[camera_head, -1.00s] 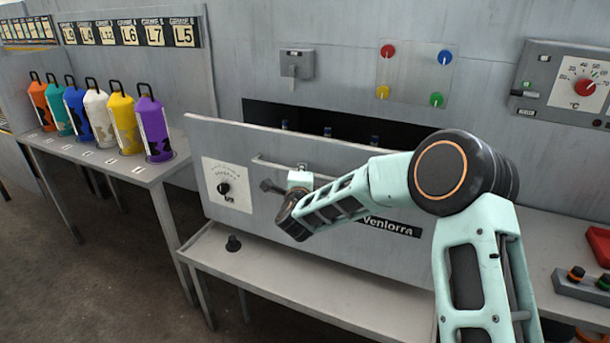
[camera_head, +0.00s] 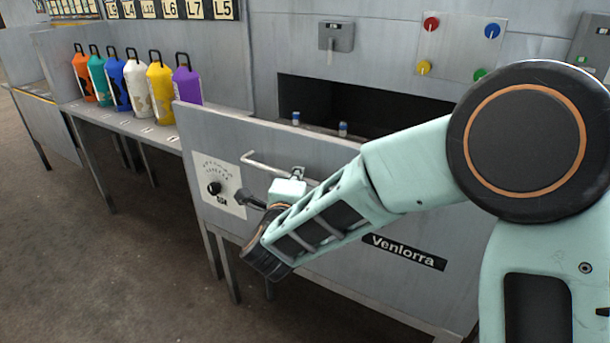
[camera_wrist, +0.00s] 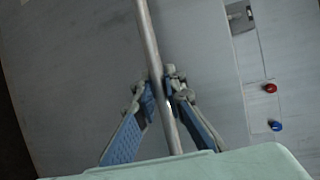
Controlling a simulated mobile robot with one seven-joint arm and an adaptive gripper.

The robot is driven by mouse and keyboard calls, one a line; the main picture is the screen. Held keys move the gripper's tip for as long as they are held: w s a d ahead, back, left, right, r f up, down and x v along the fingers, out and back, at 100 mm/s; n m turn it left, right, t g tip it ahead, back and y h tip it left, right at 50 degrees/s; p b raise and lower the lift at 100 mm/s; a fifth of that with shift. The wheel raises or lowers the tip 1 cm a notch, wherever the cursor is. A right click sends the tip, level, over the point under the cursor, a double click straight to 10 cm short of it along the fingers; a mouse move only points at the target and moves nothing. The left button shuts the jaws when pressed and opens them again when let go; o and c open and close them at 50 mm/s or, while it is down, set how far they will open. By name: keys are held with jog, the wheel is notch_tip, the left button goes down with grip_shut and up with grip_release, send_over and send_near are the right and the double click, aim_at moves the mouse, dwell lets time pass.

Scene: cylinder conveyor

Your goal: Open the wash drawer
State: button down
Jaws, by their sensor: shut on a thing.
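The wash drawer is a wide grey front (camera_head: 330,235) with a "Venlorra" label and a dial at its left. It stands out from the machine wall, with a dark opening (camera_head: 375,105) visible behind its top edge. Its bar handle (camera_head: 262,166) runs across the upper front and also crosses the wrist view (camera_wrist: 150,45). My gripper (camera_head: 297,174) is at this handle. In the wrist view my gripper's blue-padded fingers (camera_wrist: 160,88) lie on both sides of the bar, shut on it. My arm hides part of the drawer front and the handle's right end.
Several coloured bottles (camera_head: 140,93) stand on a side table (camera_head: 120,122) at the left. A grey switch box (camera_head: 337,37) and a panel of coloured buttons (camera_head: 462,45) are on the wall above. Small blue-topped pegs (camera_head: 343,128) show behind the drawer front. Floor at the left is clear.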

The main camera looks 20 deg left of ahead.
jog(key=shift+s, duration=0.2)
jog(key=c, duration=2)
grip_release()
jog(key=shift+o, duration=0.2)
jog(key=v, duration=1.2)
jog(key=shift+a, duration=0.1)
